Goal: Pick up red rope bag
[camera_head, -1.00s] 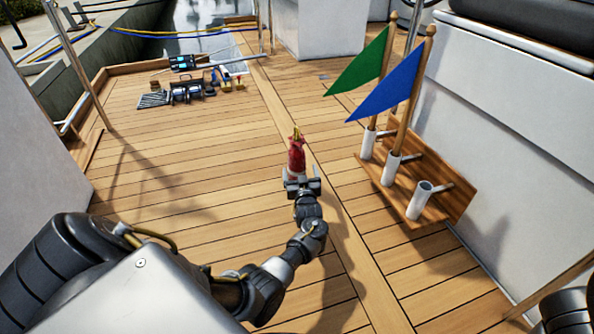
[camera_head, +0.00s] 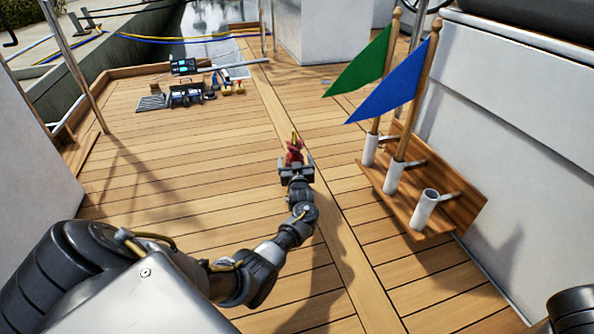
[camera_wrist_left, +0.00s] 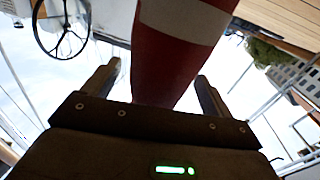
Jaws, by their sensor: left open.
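The red rope bag (camera_head: 294,149) shows in the head view just beyond my left gripper (camera_head: 296,166), over the wooden deck. Its lower part is hidden behind the gripper. In the left wrist view the bag (camera_wrist_left: 172,60) is large and red with a white band, and it lies between the two spread fingers. A gap shows on the left side of the bag, and the right finger is close to it. My left gripper is open around the bag. My right gripper is out of view.
A wooden rack (camera_head: 408,212) with white tubes stands at the right wall, holding a green flag (camera_head: 362,64) and a blue flag (camera_head: 400,92). One tube (camera_head: 425,208) is empty. Several small items (camera_head: 187,92) lie at the far left. The deck (camera_head: 190,190) between is clear.

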